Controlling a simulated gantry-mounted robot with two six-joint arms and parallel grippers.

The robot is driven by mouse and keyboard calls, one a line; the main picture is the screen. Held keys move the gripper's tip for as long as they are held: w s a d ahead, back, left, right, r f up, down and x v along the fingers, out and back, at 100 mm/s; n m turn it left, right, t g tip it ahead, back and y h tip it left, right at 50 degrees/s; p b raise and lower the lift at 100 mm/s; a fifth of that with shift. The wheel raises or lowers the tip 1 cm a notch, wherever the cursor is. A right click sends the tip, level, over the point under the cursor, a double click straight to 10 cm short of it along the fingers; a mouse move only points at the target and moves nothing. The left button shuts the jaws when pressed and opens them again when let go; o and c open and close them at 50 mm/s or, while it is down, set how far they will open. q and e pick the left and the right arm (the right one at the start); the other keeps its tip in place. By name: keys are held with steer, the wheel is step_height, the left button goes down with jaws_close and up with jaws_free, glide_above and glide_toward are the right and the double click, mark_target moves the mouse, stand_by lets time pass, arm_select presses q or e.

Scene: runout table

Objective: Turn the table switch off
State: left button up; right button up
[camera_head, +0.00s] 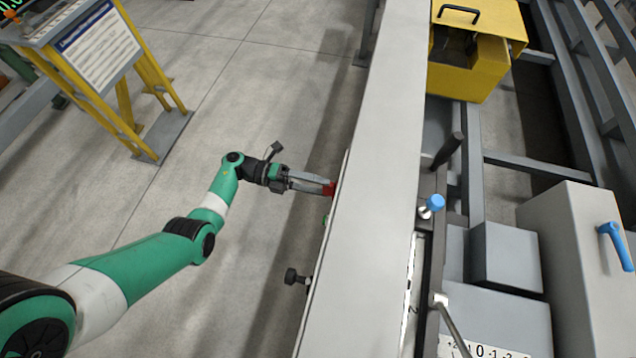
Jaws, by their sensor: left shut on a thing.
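My left gripper (318,186) reaches in from the left to the near side of the long grey table beam (376,150). Its fingers are closed around a small red part (329,189) on the beam's left side, which looks like the table switch. The fingers hide most of this part, so its setting cannot be told. A small green part (326,219) shows just below it at the beam's edge. My right gripper is not in view.
A black knob (293,276) sticks out from the beam's left side. Right of the beam are a blue-topped knob (432,206), a grey box with a blue handle (613,240) and a yellow box (470,68). A yellow-legged sign stand (100,50) is upper left. The floor between is clear.

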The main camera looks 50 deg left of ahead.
arm_select(q)
steer(key=shift+n, duration=0.4)
steer(key=o, duration=1.2)
steer(key=b+v, duration=0.1)
steer(key=v, duration=1)
steer(key=shift+s+a, duration=0.2)
steer(key=shift+a, duration=0.1)
steer(key=shift+w, duration=0.1)
